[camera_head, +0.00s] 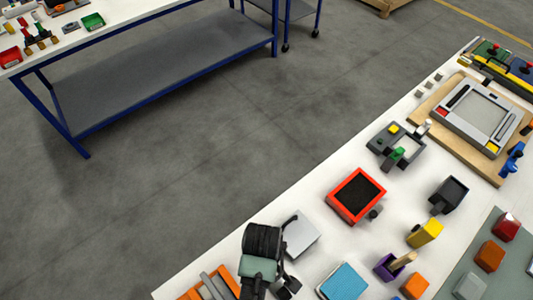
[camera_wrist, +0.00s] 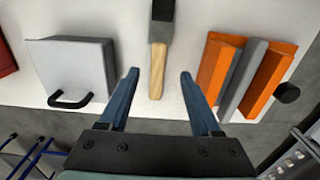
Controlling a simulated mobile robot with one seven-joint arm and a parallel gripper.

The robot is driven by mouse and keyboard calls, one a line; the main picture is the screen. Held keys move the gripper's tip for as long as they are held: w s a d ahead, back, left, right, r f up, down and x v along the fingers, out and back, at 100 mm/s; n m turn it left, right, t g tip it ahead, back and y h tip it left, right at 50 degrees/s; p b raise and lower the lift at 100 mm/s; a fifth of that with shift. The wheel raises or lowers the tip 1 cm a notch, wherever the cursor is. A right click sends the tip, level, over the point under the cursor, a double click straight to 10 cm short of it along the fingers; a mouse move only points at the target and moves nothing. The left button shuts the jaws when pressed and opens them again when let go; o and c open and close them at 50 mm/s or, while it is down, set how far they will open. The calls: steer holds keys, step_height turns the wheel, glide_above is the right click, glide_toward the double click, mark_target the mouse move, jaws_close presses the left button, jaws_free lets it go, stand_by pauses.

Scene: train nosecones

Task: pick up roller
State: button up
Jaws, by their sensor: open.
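My gripper (camera_wrist: 160,75) is open and empty in the wrist view, with its two blue fingers spread apart. Between and beyond the fingertips lies a tool with a pale wooden handle (camera_wrist: 158,72) and a dark grey head (camera_wrist: 162,22). It may be the roller, but the top edge of the view cuts off its head, so I cannot be sure. The handle points toward my gripper and neither finger appears to touch it. In the head view my arm covers this spot, and I cannot make the tool out there.
A grey box with a black handle (camera_wrist: 78,68) stands left of the tool. Orange and grey bars (camera_wrist: 240,75) with a black knob lie right. The white table (camera_head: 330,180) also holds a red-rimmed tray (camera_head: 335,203), a blue block (camera_head: 343,282) and a yellow block (camera_head: 425,233).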

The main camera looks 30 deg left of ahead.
steer(key=f, duration=0.2)
steer(key=f+p, duration=0.1)
steer(key=f, duration=0.1)
steer(key=shift+d, duration=0.4)
steer(key=shift+f, duration=0.55)
steer(key=shift+c, duration=0.2)
jaws_close()
